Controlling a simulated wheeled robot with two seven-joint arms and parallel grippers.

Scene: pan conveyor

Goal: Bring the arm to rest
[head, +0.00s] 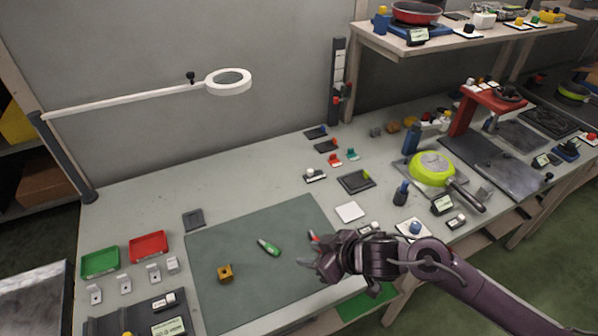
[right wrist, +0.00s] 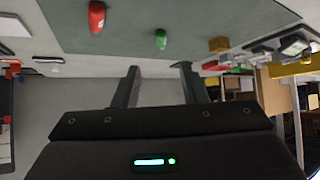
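My right arm (head: 455,275) reaches in from the lower right of the head view. Its dark gripper (head: 312,262) hangs over the right front part of the green-grey work mat (head: 225,252). In the right wrist view the two fingers of the right gripper (right wrist: 158,69) are spread apart with nothing between them. A red-handled item (right wrist: 97,17) lies on the mat close to the gripper; the gripper partly hides it in the head view. My left gripper is not in view.
A green-handled item (head: 268,247) and a brass-coloured block (head: 225,273) lie on the mat. Red (head: 148,247) and green (head: 100,262) trays stand at left. A lime pan (head: 432,168) stands at right. A lamp (head: 229,81) overhangs the back.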

